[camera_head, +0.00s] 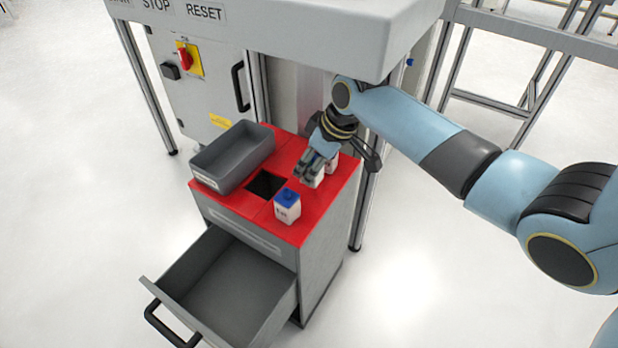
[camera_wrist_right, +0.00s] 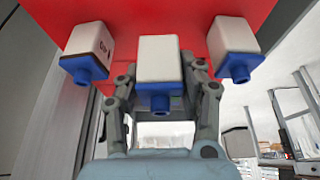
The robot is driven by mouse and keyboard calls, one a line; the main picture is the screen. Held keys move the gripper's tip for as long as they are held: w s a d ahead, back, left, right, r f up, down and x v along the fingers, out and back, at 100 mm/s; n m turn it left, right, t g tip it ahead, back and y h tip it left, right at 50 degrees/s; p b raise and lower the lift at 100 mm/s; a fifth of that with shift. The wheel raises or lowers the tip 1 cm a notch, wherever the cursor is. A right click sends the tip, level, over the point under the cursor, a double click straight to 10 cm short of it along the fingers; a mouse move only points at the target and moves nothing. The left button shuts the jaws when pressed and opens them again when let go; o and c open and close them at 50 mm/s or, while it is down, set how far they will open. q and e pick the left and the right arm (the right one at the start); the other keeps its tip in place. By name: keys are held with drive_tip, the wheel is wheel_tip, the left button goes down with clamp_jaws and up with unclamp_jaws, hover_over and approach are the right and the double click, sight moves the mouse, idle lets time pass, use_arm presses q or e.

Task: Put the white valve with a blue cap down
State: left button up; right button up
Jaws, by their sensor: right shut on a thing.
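A white valve with a blue cap (camera_wrist_right: 158,60) sits between the fingers of my right gripper (camera_wrist_right: 160,92), in the middle of the right wrist view. In the head view my right gripper (camera_head: 309,172) is over the red cabinet top (camera_head: 317,222), shut on this valve (camera_head: 316,181), which is mostly hidden by the fingers. I cannot tell whether its base touches the red top. A similar valve (camera_head: 287,208) stands upright at the front of the top. Another (camera_head: 333,163) is behind the gripper, partly hidden. My left gripper is out of view.
A grey bin (camera_head: 232,158) sits on the left of the red top. A square dark opening (camera_head: 265,184) lies between bin and valves. The drawer (camera_head: 230,290) below is pulled open. A grey machine housing (camera_head: 270,25) overhangs the cabinet's back.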

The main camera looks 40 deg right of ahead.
drive_tip(key=shift+w+a, duration=0.15)
drive_tip(key=shift+w, duration=0.15)
wheel_tip(320, 180, down, 4)
drive_tip(key=shift+r+b, duration=0.15)
drive_tip(key=shift+b, duration=0.55)
drive_tip(key=shift+r, duration=0.15)
drive_tip(key=o, duration=1.2)
